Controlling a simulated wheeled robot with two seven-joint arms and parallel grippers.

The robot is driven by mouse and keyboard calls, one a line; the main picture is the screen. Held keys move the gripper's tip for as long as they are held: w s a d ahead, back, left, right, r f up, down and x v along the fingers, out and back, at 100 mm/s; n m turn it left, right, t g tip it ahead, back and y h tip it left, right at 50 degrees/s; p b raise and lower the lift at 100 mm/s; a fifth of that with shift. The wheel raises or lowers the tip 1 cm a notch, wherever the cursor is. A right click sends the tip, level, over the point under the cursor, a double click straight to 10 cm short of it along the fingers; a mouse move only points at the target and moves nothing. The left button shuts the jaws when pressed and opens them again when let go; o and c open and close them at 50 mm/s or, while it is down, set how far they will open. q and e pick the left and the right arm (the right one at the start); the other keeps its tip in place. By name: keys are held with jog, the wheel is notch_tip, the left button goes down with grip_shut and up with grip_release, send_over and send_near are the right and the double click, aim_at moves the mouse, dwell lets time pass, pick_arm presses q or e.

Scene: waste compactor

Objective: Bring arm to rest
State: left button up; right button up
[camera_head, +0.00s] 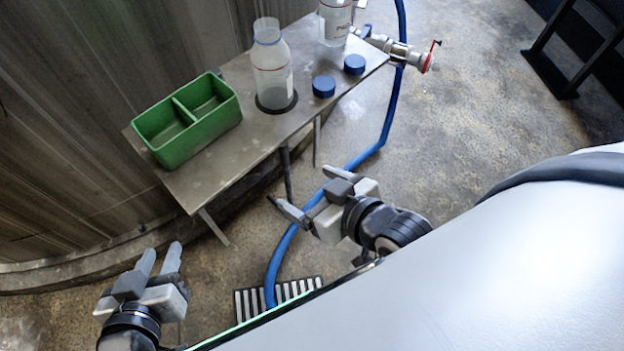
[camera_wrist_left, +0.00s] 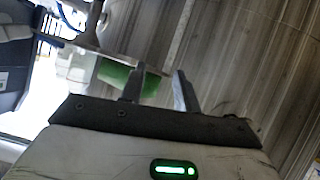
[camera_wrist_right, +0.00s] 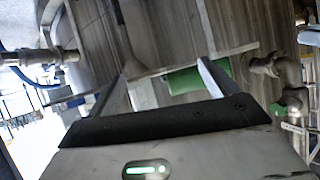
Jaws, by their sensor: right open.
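My left gripper (camera_head: 160,258) is at the lower left of the head view, over bare floor and apart from the metal shelf. Its two fingers are apart with nothing between them; they also show in the left wrist view (camera_wrist_left: 158,86). My right gripper (camera_head: 303,188) is right of it, in front of the shelf and above the blue hose. Its fingers are spread wide and empty, as the right wrist view (camera_wrist_right: 162,76) also shows. Neither gripper touches an object.
The metal shelf (camera_head: 222,172) carries a green two-compartment bin (camera_head: 196,143), a clear bottle (camera_head: 271,72), a labelled bottle (camera_head: 334,22) and two blue caps (camera_head: 323,86). A blue hose (camera_head: 366,155) runs past a floor grate (camera_head: 295,289).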

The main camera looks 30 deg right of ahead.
pick_arm(q)
jog(key=shift+s+f, duration=0.1)
jog(key=shift+f, duration=0.05)
pick_arm(e)
jog(key=shift+s+a+m, duration=0.2)
jog(key=shift+m, duration=0.2)
pick_arm(q)
jog(key=shift+a+r+g+y+p, duration=0.2)
jog(key=shift+r+p, duration=0.4)
jog(key=shift+p, duration=1)
jog(key=shift+a+r+g+y+p, duration=0.1)
jog(key=shift+r+g+p, duration=0.35)
jog(key=shift+p, duration=1.1)
pick_arm(e)
jog(key=shift+s+d+r+g, duration=0.15)
jog(key=shift+r+g, duration=0.1)
jog(key=shift+r, duration=0.3)
jog(key=shift+w+d+r+g, duration=0.15)
jog(key=shift+r+g, duration=0.1)
jog(key=shift+r, duration=0.3)
